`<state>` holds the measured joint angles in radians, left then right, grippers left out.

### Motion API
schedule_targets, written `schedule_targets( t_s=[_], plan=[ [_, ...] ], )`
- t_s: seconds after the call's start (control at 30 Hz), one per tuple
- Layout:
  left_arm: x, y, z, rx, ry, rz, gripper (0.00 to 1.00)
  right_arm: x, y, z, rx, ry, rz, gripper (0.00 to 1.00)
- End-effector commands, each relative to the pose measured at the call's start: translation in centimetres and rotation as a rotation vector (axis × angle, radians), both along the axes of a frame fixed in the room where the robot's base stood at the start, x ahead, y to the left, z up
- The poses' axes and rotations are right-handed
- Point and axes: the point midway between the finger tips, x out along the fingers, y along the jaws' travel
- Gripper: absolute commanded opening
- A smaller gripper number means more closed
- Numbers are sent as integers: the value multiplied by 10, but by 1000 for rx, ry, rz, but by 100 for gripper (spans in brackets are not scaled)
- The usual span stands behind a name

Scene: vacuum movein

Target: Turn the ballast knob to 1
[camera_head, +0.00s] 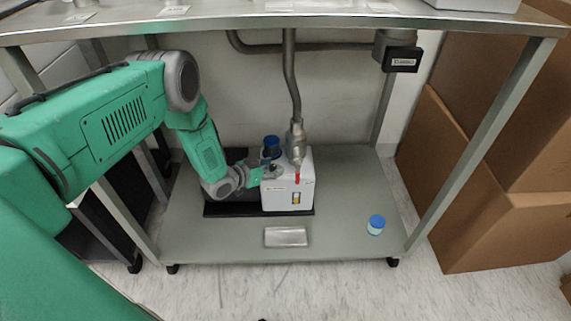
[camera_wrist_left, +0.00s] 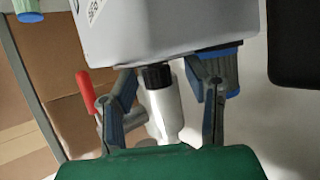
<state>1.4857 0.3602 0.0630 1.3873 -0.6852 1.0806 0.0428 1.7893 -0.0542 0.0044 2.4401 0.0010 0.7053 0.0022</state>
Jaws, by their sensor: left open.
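The white vacuum pump (camera_head: 282,198) stands on the lower shelf. It appears upside down at the top of the left wrist view (camera_wrist_left: 170,28). A small black knob (camera_wrist_left: 156,77) projects from the pump's top face. I take it for the ballast knob; its markings cannot be read. My left gripper (camera_head: 268,172) is over the pump top. In the left wrist view my left gripper (camera_wrist_left: 165,80) is open, with one finger on each side of the knob and gaps visible. The knob is hard to make out in the head view. My right gripper is not in view.
A metal pipe fitting (camera_head: 296,135) with a red lever (camera_head: 297,178) rises beside the gripper. A blue-capped part (camera_head: 271,142) stands behind it. A metal tray (camera_head: 286,237) and blue-lidded jar (camera_head: 376,224) lie on the shelf (camera_head: 340,215). The tabletop (camera_head: 250,22) overhangs.

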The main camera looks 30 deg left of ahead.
Motion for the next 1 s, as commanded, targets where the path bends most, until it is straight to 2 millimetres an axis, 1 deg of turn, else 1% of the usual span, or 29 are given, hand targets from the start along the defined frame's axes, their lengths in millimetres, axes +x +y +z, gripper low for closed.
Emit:
schedule_targets(
  t_s=[0.27, 0.3, 0.33, 0.37, 0.4, 0.77, 1.0],
  plan=[
    [0, 0, -1, 0, 0, 1, 43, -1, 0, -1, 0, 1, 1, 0],
    [0, 1, -1, 1, 1, 1, 36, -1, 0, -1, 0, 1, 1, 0],
    [0, 1, -1, 1, 1, 1, 25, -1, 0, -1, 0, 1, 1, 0],
    [0, 1, -1, 1, 1, 1, 14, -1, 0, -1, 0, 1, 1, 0],
    [0, 1, -1, 1, 1, 1, 0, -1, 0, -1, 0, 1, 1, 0],
    [0, 1, -1, 2, 2, 24, 0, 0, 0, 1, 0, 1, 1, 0],
    [-1, 0, -1, 1, 5, 141, 0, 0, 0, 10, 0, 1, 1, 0]
  ],
)
